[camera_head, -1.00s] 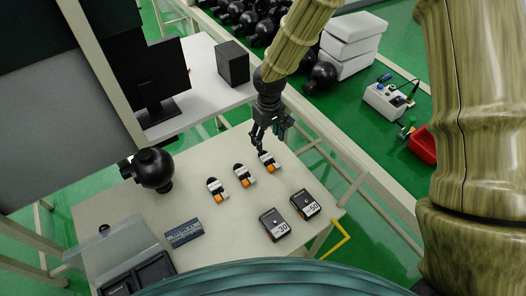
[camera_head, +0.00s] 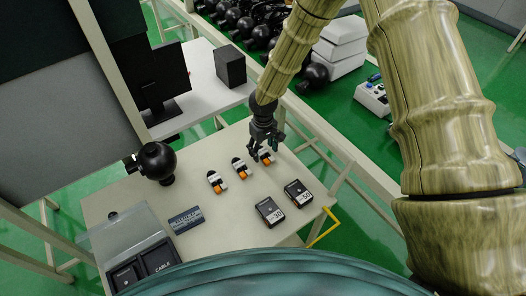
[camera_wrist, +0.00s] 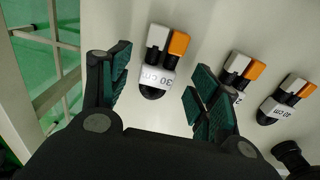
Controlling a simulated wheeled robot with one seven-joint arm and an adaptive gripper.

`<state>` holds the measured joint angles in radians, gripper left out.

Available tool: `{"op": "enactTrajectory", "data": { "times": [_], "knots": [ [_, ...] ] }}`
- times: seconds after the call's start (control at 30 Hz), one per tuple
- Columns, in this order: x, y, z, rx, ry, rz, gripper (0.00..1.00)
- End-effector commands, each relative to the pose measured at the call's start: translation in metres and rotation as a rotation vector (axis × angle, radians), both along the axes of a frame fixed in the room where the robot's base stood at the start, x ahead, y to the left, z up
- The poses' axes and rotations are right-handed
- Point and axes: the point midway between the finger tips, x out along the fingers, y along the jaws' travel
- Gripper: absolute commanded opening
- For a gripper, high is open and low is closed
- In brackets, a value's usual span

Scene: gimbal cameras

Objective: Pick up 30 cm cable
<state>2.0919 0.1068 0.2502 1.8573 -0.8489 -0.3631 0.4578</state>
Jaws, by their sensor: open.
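The 30 cm cable (camera_wrist: 155,78) has a white label reading "30 cm", a black body and white and orange plugs. In the wrist view it lies on the table between my open fingers, a little ahead of them. In the head view the cable (camera_head: 266,157) is the rightmost of three, partly hidden by my gripper (camera_head: 264,150). My gripper also shows in the wrist view (camera_wrist: 155,88), open and empty. A second cable (camera_head: 241,168) lies to its left, its label partly covered by a finger in the wrist view.
Two black boxes marked 30 (camera_head: 270,211) and 50 (camera_head: 298,193) lie nearer me on the table. A dark flat box (camera_head: 186,220), a black round device (camera_head: 156,163) and a bin marked CABLE (camera_head: 157,257) stand to the left. The table's right edge is close to the cable.

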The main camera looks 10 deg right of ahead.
Motion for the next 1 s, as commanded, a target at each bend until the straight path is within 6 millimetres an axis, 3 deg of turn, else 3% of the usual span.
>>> {"op": "enactTrajectory", "data": {
  "times": [0.2,0.43,0.7,1.0],
  "knots": [
    [0.005,0.0,-0.014,0.0,0.007,-0.002,0.62],
    [0.005,0.0,-0.015,0.0,0.007,-0.002,0.62],
    [0.005,0.0,-0.015,0.0,0.007,-0.002,0.13],
    [0.005,-0.001,-0.016,0.0,0.007,-0.002,0.13]
  ]
}}
